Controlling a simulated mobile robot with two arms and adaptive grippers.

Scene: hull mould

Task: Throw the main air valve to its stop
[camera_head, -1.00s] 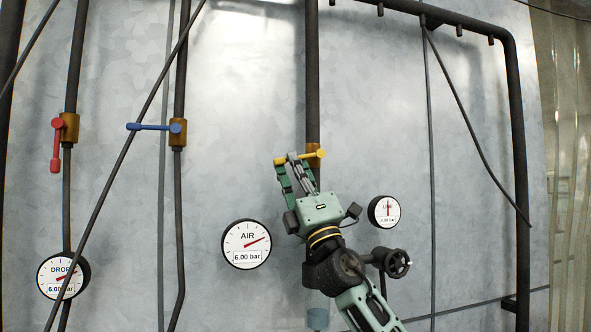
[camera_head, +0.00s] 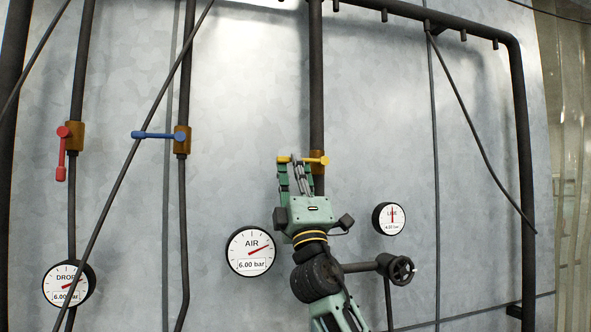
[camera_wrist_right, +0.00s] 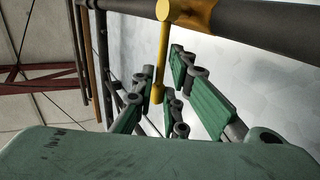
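The main air valve is a yellow lever (camera_head: 314,160) on a brass body on the dark vertical pipe in the middle of the wall. Its handle lies about level, pointing left from the pivot. My right gripper (camera_head: 293,161) reaches up from below, its fingertips at the lever's free end. In the right wrist view the yellow lever (camera_wrist_right: 162,55) comes down between the fingers of my right gripper (camera_wrist_right: 155,92), which stand apart; I cannot tell whether a finger touches it. My left gripper is out of view.
The AIR gauge (camera_head: 251,251) reads 6.00 bar; the LINE gauge (camera_head: 389,218) is right of my arm. A red lever (camera_head: 61,160) and a blue lever (camera_head: 155,135) sit on pipes at left. The DROP gauge (camera_head: 66,285) is below.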

